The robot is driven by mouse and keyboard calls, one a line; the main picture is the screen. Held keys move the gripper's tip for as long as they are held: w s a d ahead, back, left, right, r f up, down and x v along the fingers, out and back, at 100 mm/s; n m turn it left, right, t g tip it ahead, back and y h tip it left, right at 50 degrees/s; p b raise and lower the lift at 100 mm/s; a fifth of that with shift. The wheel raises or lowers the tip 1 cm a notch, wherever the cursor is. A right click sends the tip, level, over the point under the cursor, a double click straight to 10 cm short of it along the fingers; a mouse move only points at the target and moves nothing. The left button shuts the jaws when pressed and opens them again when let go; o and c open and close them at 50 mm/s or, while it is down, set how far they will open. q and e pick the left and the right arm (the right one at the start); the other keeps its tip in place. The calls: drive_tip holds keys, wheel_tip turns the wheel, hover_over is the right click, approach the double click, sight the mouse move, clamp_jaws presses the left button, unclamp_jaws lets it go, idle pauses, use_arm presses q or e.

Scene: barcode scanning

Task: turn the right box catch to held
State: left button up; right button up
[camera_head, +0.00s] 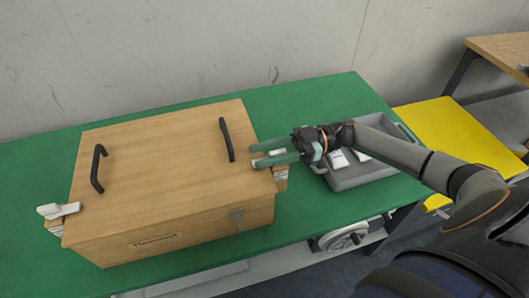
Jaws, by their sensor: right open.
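A wooden box (160,180) with two black handles stands on the green table (310,205). The right box catch (277,153) is a small pale piece at the box's right side, partly hidden by my right gripper. My right gripper (254,156) is open, its two greenish fingers pointing left, one on each side of the catch. Whether the fingers touch it I cannot tell. The left catch (58,210) is a white lever at the box's left side. My left gripper is not in view.
A grey tray (345,183) holding white items stands right of the box, beneath my right arm. A yellow surface (450,130) lies further right. A wall rises behind the table.

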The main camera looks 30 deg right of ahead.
use_arm(q)
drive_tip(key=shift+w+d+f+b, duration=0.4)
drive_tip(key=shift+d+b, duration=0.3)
drive_tip(key=shift+b, duration=0.35)
use_arm(e)
drive_tip(key=v, duration=1.2)
drive_tip(key=shift+d, duration=0.25)
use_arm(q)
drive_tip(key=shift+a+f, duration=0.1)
